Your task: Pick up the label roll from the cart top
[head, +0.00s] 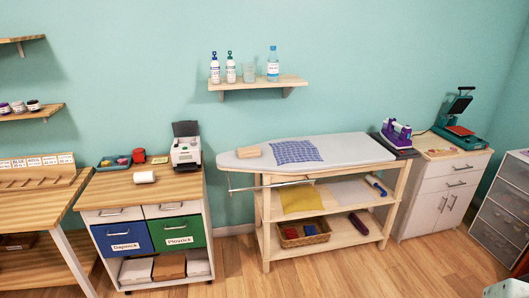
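A white roll (144,177), which looks like the label roll, lies on its side on the wooden cart top (115,192), near the middle. Nothing touches it, and the wood around it is bare. The white label printer (186,146) stands on the same top, behind it and to the right. My gripper is not in view.
A tray with small coloured items (114,162) sits at the back of the cart top. A blue drawer (123,237) and a green drawer (178,231) are below. An ironing board (345,150) stands to the right. The floor in front is clear.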

